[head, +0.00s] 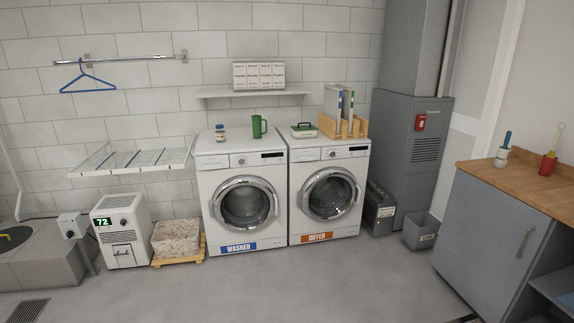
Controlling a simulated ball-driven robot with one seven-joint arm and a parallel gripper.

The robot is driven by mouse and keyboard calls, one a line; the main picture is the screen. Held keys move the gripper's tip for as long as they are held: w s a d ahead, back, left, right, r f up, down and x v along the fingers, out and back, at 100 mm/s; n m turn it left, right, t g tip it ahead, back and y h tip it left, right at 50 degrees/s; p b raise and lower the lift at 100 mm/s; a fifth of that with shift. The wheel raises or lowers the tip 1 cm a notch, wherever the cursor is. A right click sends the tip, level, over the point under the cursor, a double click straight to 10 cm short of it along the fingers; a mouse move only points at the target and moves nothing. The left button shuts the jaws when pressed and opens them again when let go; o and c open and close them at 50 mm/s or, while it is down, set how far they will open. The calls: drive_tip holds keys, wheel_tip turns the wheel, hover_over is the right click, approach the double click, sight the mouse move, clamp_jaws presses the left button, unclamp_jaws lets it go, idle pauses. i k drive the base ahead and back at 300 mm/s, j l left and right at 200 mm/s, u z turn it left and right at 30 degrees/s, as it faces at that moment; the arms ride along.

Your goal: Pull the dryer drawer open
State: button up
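The dryer (356,228) is a white front-loader with an orange "DRYER" label (317,237) low on its front. It stands to the right of the washer (208,199). A drawer front (305,155) shows at the upper left of the dryer's face, left of the knob and dark display. It looks flush with the panel. The dryer's round glass door (329,194) is shut. My gripper is not in view.
Open grey floor (300,285) lies before both machines. A grey bin (420,231) and a dark box (379,212) stand right of the dryer. A grey cabinet with a wooden top (518,182) is at the right. A wooden rack (340,126) holds binders on the dryer.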

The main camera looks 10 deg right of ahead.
sight(307, 153)
drive_tip(key=i, duration=2.2)
drive_tip(key=i+l, duration=0.1)
drive_tip(key=i, duration=2.1)
drive_tip(key=j+u, duration=0.05)
drive_tip(key=j, duration=0.05)
